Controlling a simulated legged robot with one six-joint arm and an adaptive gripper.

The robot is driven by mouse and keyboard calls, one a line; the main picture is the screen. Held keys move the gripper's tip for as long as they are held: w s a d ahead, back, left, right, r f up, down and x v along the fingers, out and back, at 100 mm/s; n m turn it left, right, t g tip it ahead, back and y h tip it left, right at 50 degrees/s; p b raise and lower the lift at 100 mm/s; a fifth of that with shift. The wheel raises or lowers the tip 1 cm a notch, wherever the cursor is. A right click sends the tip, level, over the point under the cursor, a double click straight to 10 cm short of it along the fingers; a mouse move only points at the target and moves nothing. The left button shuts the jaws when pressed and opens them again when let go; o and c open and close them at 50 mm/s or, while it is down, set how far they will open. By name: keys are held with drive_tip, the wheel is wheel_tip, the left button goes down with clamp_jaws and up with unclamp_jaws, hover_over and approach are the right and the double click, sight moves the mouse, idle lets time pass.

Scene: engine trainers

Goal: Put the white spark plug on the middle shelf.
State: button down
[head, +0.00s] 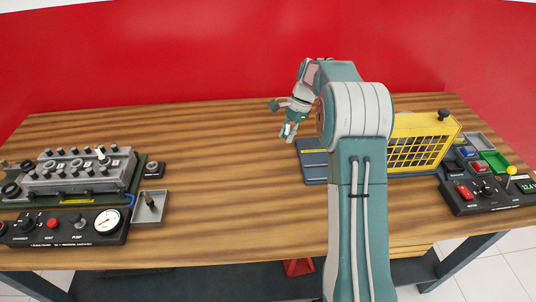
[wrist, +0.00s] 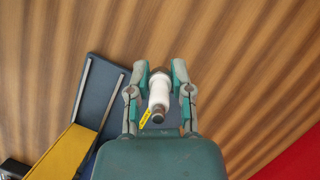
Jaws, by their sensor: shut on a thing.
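My gripper (head: 290,130) is above the wooden table, near the middle and left of my arm. In the wrist view my gripper (wrist: 160,75) is shut on a white spark plug (wrist: 160,94), which lies between the two fingers with its dark end toward the palm. A small yellow tag (wrist: 145,118) shows beside the plug. In the head view the plug is too small to make out clearly. I cannot make out a middle shelf in either view.
A blue plate with rails (head: 313,162) and a yellow mesh cage (head: 418,142) stand right of my gripper, partly behind my arm. A grey engine block (head: 75,175), a gauge panel (head: 65,227) and a small tray (head: 150,207) are at left. The table middle (head: 225,190) is clear.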

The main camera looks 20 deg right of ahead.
hover_over(267, 161)
drive_tip(key=d, duration=0.2)
drive_tip(key=f, duration=0.5)
drive_tip(key=shift+a+f, duration=0.15)
drive_tip(key=shift+a, duration=0.1)
drive_tip(key=shift+w+a+f, duration=0.1)
drive_tip(key=shift+a+f, duration=0.05)
drive_tip(key=shift+f, duration=0.8)
drive_tip(key=shift+a+f, duration=0.15)
drive_tip(key=shift+f, duration=0.8)
drive_tip(key=c, duration=0.5)
unclamp_jaws()
drive_tip(key=shift+f, duration=0.1)
drive_tip(key=shift+c, duration=0.2)
